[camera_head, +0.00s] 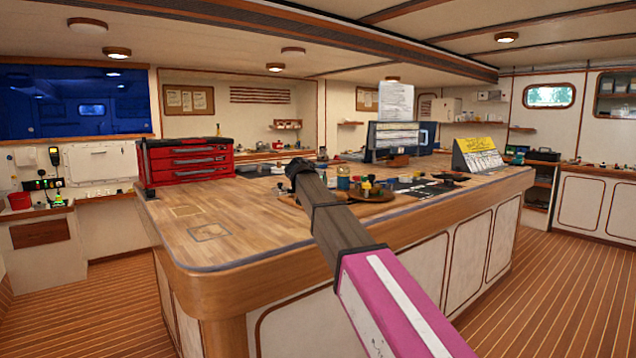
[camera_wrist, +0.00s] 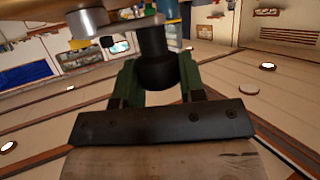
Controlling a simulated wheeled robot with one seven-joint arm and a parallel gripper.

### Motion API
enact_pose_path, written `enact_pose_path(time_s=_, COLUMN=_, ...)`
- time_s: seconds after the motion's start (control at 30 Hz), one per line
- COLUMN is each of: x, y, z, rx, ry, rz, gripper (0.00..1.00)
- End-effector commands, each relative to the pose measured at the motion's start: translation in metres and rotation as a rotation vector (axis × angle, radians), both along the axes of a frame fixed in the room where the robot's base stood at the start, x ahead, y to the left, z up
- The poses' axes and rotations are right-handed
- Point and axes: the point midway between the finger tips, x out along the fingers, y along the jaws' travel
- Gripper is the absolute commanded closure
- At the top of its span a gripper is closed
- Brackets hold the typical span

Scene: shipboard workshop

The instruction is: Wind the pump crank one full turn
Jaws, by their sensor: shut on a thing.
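In the wrist view my gripper (camera_wrist: 158,72) has its two green fingers closed on a black rounded knob (camera_wrist: 157,74), one finger on each side. The knob looks like the handle of the pump crank. A dark stem joins it, and a grey metal cylinder (camera_wrist: 88,23) lies just beside it at the upper left. In the head view my arm reaches over the wooden-topped island. My gripper and the knob are hidden there behind the dark end of the arm, and I cannot make out the pump body or the crank's angle.
The island worktop (camera_head: 200,208) is bare at its front left. A red tool chest (camera_head: 186,162) stands at its left end. A round wooden tray (camera_head: 370,196) with small items, a blue case (camera_head: 400,138) and a yellow-topped sign (camera_head: 477,155) stand right of my arm. The plank floor is clear.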

Motion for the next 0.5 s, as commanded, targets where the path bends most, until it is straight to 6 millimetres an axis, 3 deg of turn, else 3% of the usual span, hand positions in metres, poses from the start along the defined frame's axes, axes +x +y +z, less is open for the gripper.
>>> enact_pose_path(time_s=0.47, x=0.0009, y=0.0002, z=-0.0014, rx=0.003, ry=0.003, rz=-0.016, gripper=0.84)
enact_pose_path(time_s=0.5, x=0.0009, y=0.0002, z=-0.0014, rx=0.003, ry=0.003, rz=-0.016, gripper=0.6)
